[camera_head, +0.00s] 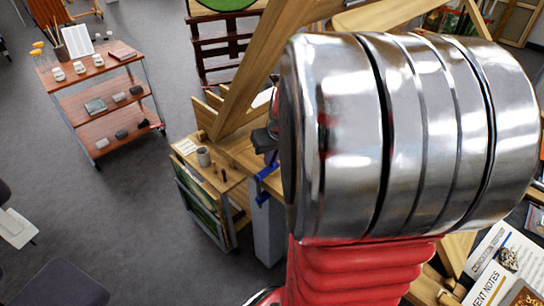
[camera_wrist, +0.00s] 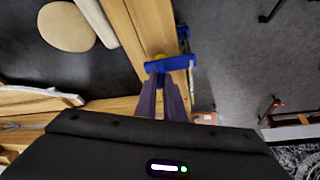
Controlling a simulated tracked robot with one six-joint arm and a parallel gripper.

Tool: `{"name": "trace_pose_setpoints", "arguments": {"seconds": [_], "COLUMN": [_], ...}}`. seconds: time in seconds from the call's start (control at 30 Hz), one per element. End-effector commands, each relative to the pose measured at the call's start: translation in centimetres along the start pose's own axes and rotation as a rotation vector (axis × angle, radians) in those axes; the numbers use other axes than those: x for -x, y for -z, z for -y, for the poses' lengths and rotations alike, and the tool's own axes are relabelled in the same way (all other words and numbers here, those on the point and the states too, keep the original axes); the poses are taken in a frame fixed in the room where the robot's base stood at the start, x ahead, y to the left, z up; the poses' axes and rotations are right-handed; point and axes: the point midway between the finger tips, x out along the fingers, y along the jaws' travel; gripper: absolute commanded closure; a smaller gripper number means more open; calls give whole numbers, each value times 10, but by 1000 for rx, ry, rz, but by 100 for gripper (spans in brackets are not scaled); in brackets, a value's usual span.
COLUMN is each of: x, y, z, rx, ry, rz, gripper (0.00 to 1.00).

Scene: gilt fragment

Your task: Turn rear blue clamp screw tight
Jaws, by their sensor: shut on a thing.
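The blue clamp (camera_wrist: 172,64) sits across a wooden beam in the wrist view, with a blue bar running crosswise. My gripper (camera_wrist: 163,84) reaches to it from below in the picture, its two dark fingers close together at the clamp's left part. It is shut on the clamp's screw end; the screw itself is mostly hidden between and behind the fingers. In the head view, blue clamp parts (camera_head: 265,174) show at the edge of the wooden frame, just left of my large metal and red arm. My arm hides most of the gripper there.
A reddish trolley (camera_head: 100,90) holds small items farther left. Printed sheets (camera_head: 497,268) lie at lower right. Grey floor between trolley and cabinet is clear.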

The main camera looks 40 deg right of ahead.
Motion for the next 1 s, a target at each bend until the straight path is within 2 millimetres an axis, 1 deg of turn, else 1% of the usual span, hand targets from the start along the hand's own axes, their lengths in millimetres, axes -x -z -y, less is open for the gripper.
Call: {"name": "trace_pose_setpoints", "arguments": {"seconds": [1.0], "x": [0], "y": [2], "z": [5], "rx": [-502], "ry": [-209], "rz": [0], "gripper": [100]}}
